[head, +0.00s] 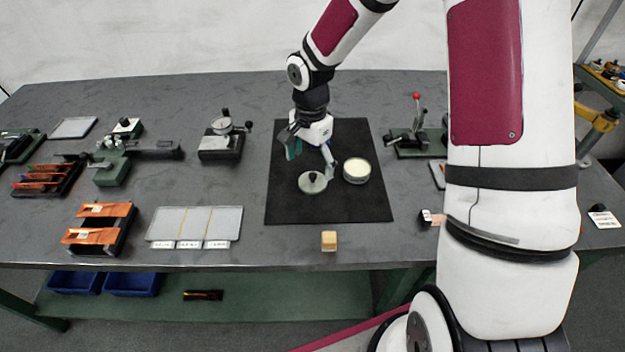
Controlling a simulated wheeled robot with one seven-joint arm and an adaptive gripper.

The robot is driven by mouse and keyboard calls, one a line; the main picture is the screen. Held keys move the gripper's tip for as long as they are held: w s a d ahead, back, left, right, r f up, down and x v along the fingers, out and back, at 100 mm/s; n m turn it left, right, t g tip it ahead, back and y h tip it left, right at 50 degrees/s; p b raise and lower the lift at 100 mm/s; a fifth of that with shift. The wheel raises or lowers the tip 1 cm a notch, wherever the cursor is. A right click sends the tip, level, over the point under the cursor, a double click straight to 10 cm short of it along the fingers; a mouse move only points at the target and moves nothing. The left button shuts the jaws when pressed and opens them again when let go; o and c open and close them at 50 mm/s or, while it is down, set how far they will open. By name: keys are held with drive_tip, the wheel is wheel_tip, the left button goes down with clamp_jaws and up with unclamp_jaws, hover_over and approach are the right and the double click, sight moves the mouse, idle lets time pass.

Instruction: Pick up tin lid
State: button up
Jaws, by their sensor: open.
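The tin lid (312,187) is a round, pale greenish-grey disc with a small dark knob. It lies flat on the black mat (290,212). A round open tin (357,171) with a cream-coloured inside stands just to its right, close beside it. My gripper (311,163) points down just behind and above the lid, with its fingers spread. The right finger reaches near the gap between lid and tin. Nothing shows between the fingers, and I cannot tell whether a finger touches the lid.
A small yellow block (329,241) sits at the table's front edge. A lever press (417,135) stands right of the mat, and a dial gauge stand (222,138) stands left. A sectioned grey tray (195,224) and orange-topped holders (97,229) lie front left. The mat's front is clear.

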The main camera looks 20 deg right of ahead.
sight(313, 174)
drive_tip(key=f, duration=0.4)
drive_tip(key=shift+s+d+f, duration=0.15)
drive_tip(key=shift+s+f, duration=0.05)
drive_tip(key=shift+s, duration=0.1)
drive_tip(key=c, duration=1.1)
drive_tip(key=shift+o, duration=0.2)
